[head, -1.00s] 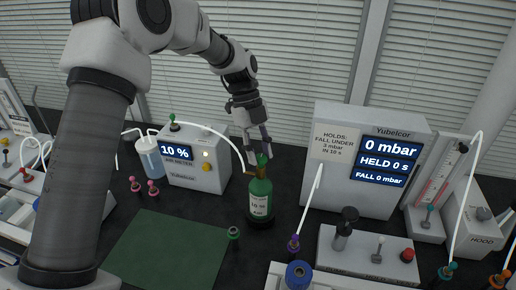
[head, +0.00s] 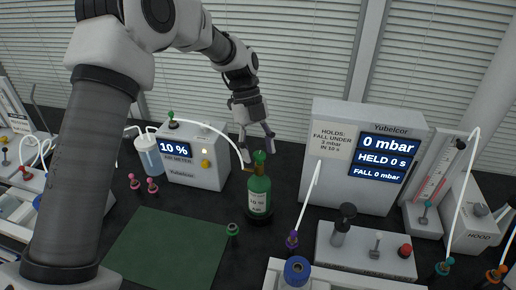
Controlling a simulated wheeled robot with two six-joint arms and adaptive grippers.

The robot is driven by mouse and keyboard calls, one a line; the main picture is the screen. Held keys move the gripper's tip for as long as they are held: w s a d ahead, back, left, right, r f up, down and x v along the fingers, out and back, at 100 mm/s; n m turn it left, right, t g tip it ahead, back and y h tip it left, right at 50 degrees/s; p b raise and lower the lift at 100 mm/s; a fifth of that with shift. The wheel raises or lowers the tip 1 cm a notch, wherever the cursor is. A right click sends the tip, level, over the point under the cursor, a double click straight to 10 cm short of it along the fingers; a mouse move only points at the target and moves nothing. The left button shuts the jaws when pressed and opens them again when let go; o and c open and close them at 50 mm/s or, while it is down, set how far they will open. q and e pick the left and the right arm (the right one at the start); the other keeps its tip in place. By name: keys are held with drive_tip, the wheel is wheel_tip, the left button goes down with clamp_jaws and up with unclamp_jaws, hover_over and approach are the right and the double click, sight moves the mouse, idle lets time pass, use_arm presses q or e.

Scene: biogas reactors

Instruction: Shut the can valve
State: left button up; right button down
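The can is a green bottle (head: 259,194) with a pale label, standing upright on the dark bench in the middle of the head view. Its green valve knob (head: 259,158) sits on top, with a brass-coloured side outlet to its left. My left gripper (head: 258,151) is open, its two fingers pointing down, just above and around the top of the knob. I cannot tell whether a finger touches it. My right gripper is not in view.
A 10 % meter box (head: 196,166) stands behind left of the can, with a white hose (head: 222,131) arching to the can. A pressure-display box (head: 327,183) stands to the right. A green mat (head: 165,250) lies clear at front left.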

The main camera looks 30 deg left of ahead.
use_arm(q)
drive_tip(key=shift+r, duration=0.1)
drive_tip(key=v, duration=1.1)
drive_tip(key=shift+r, duration=0.35)
drive_tip(key=shift+w+a+r, duration=0.15)
